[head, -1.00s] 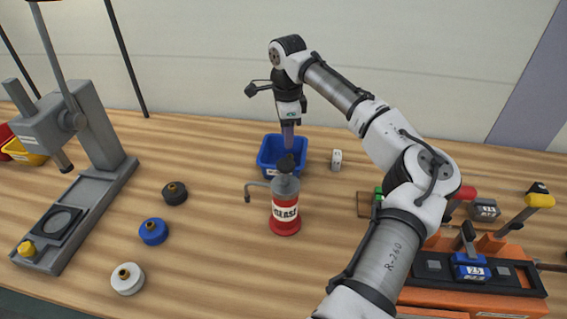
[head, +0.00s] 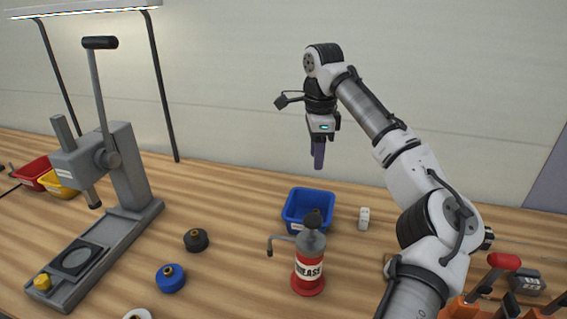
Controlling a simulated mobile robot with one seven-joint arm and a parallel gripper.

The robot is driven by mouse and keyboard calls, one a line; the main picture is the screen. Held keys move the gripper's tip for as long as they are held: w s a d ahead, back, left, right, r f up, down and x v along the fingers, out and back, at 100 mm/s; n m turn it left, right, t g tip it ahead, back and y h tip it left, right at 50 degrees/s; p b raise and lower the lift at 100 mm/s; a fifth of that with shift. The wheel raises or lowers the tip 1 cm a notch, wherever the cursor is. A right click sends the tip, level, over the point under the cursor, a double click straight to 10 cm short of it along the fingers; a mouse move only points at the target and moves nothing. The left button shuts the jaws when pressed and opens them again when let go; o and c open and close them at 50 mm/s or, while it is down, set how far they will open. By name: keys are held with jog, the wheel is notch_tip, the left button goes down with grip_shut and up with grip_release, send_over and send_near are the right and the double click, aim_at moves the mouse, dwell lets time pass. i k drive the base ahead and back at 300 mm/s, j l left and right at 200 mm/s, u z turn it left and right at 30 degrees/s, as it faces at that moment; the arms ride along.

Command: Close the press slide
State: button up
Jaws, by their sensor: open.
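The grey press (head: 128,165) stands at the left, with its black-handled lever (head: 99,75) pointing up. Its slide (head: 78,260), a dark plate with a round disc, lies at the front end of the press base, out from under the ram (head: 93,196). A yellow knob (head: 42,282) sits at the slide's front end. My gripper (head: 318,165) is open and points down, high above the table, well to the right of the press. Its fingers appear edge-on, with nothing seen between them.
A blue bin (head: 308,211) and a red grease can (head: 308,268) stand below my gripper. Black (head: 195,240) and blue (head: 171,278) round parts lie between press and can. Red (head: 35,172) and yellow (head: 60,186) bins are behind the press. A lamp (head: 80,10) hangs above.

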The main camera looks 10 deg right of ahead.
aim_at(71, 266)
jog(key=k, duration=1)
